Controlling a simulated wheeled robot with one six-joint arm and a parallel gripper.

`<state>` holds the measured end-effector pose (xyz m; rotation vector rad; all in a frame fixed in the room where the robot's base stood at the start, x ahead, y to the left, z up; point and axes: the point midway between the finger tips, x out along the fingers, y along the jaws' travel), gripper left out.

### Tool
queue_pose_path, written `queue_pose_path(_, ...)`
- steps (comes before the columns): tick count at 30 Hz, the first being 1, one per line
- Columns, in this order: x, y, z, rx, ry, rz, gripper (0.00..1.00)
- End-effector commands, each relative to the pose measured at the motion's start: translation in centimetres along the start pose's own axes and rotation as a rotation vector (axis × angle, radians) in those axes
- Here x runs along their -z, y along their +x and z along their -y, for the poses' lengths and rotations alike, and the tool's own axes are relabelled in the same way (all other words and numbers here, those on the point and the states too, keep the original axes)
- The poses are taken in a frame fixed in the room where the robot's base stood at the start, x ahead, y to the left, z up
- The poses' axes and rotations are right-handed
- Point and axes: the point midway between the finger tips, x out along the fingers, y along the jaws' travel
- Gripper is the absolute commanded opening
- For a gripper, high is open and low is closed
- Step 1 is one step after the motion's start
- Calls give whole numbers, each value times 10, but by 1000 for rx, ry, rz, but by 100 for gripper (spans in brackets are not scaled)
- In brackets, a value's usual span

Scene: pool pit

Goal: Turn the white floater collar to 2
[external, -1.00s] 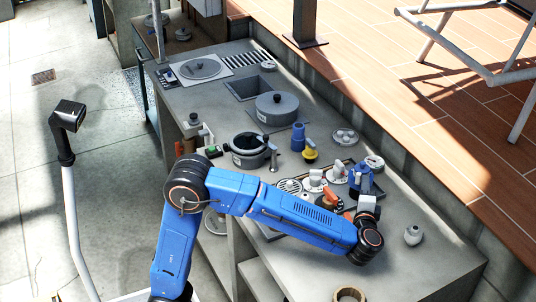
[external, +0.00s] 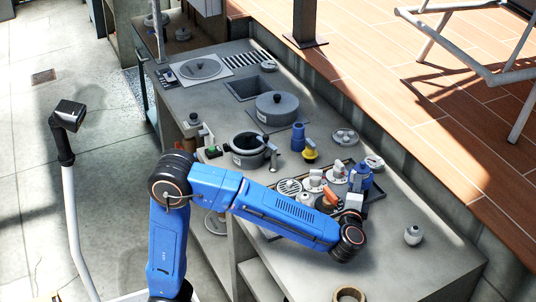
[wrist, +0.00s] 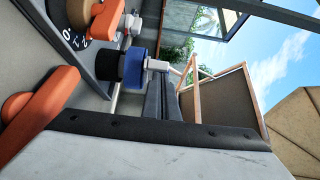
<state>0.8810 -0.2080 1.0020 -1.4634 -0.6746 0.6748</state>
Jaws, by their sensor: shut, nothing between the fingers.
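I cannot surely tell which piece is the white floater. White fittings (external: 314,181) stand in the dark-rimmed tray, and a small whitish rounded piece (external: 413,236) stands apart on the right of the counter. In the wrist view a dark dial ring (wrist: 76,40) with white numbers, 0, 1 and 2 among them, shows at the upper left beside an orange part. My gripper (external: 326,206) is low over the front right of the tray, shut and empty. Its orange fingers (wrist: 42,112) seem to show at the left of the wrist view. Their contact with anything is hidden.
A blue bottle-like piece (external: 360,179) stands close behind my gripper; it appears in the wrist view (wrist: 142,66). A yellow-based piece (external: 310,154) and a grey pot (external: 249,152) stand farther left. A tape ring (external: 349,295) lies in front. The right counter is mostly clear.

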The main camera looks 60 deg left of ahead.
Motion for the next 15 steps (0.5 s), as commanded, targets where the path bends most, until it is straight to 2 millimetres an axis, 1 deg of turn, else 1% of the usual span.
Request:
queue_pose_path(5,11,-6,-1,0,1,-1,0)
queue_pose_path(10,37,-20,-1,0,0,-3,0)
queue_pose_path(11,37,-25,0,0,-1,-4,0)
queue_pose_path(15,27,-54,0,0,0,-4,0)
